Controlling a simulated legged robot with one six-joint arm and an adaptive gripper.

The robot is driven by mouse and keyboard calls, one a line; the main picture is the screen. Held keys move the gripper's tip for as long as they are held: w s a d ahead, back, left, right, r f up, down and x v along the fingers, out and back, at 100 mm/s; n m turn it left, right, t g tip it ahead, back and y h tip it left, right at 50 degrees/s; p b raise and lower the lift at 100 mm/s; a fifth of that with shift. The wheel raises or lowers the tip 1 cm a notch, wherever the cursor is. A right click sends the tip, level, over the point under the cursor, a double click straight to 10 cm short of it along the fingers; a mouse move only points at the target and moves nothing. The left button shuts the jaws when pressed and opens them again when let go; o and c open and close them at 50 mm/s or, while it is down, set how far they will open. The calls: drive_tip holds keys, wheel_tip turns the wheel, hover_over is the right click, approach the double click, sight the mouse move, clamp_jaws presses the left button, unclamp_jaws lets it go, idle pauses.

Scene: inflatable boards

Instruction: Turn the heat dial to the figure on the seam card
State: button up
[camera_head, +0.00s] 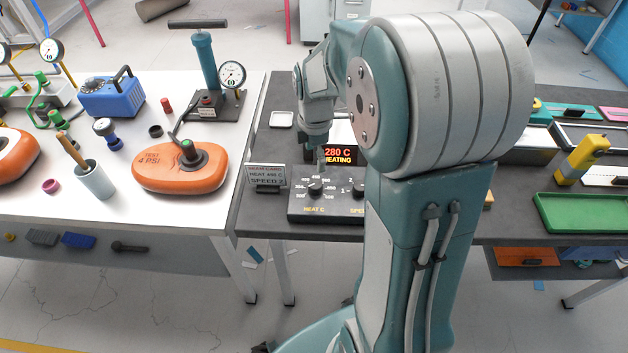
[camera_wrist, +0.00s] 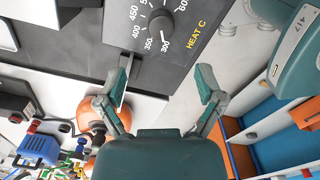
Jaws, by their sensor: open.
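The heat dial (camera_head: 316,187) is a black knob on the dark control panel (camera_head: 297,209), above the words HEAT C. In the wrist view the dial (camera_wrist: 160,25) is at the top, with figures 300 to 450 beside it; its exact setting is unclear. The seam card (camera_head: 267,173) stands left of the panel; its heat line begins with a 4, the rest is small, and below is a speed line. My gripper (camera_wrist: 165,84) is open and empty, apart from the dial. In the head view its tip is just above the dial.
A red-lit display (camera_head: 338,155) behind the dial reads 280 C HEATING. A second dial (camera_head: 358,188) marked for speed is at right, partly hidden by my arm. An orange inflated piece (camera_head: 181,169) and a pump (camera_head: 205,62) are on the white table. A green tray (camera_head: 585,213) is at right.

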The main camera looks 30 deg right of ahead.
sight(315, 184)
wheel_tip(315, 184, down, 10)
idle(0.4)
drive_tip(key=c, duration=1.1)
